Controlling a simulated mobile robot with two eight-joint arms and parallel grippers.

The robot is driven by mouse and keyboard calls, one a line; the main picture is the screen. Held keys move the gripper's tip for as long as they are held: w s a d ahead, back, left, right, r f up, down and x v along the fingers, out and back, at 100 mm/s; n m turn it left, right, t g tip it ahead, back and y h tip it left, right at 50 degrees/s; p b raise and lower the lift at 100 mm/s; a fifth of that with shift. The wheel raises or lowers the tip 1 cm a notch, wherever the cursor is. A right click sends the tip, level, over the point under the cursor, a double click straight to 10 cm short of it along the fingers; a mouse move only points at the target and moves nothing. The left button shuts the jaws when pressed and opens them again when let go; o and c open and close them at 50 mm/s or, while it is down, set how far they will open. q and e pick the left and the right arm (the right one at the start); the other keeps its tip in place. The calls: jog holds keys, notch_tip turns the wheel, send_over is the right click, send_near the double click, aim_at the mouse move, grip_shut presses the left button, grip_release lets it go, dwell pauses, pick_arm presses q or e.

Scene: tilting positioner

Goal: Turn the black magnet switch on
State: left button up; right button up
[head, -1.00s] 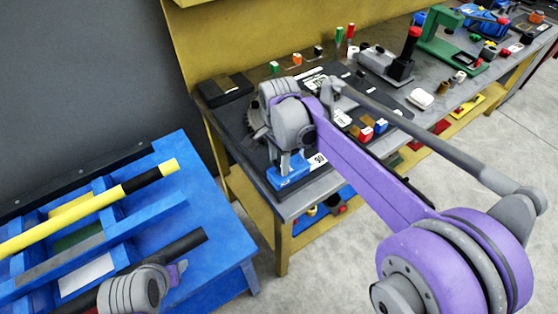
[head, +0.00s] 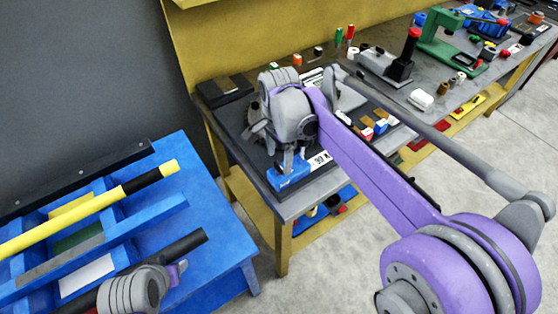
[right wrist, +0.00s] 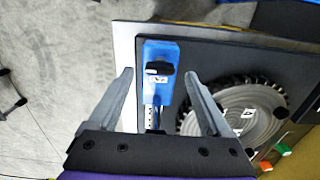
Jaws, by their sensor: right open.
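The black magnet switch (right wrist: 160,67) is a small dark knob on a blue block (right wrist: 160,90). The block lies at the near left corner of the worktable and also shows in the head view (head: 288,179), where I cannot make out the knob. My right gripper (right wrist: 158,73) is open and empty. Its two grey fingers stand on either side of the blue block in the right wrist view, apart from the knob. In the head view the right gripper (head: 277,158) is just above the block.
A round toothed disc (right wrist: 240,108) lies on a dark plate beside the blue block. Small coloured parts and a green press (head: 440,45) stand farther along the table. A blue rack (head: 215,240) with a yellow-and-black bar (head: 90,207) is at left. Floor is clear at right.

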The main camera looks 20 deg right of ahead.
aim_at(279, 165)
notch_tip(279, 165, up, 8)
jog(key=shift+r, duration=0.2)
jog(key=shift+s+f, duration=0.1)
dwell(0.4)
jog(key=s+d+f+n+t, duration=0.2)
jog(key=s+f+n, duration=0.5)
jog(key=s, duration=0.2)
jog(key=s+d+f+n+t, duration=0.3)
jog(key=s+f+n, duration=0.4)
jog(key=s, duration=0.3)
jog(key=shift+f+t, duration=0.25)
jog(key=shift+t, duration=0.05)
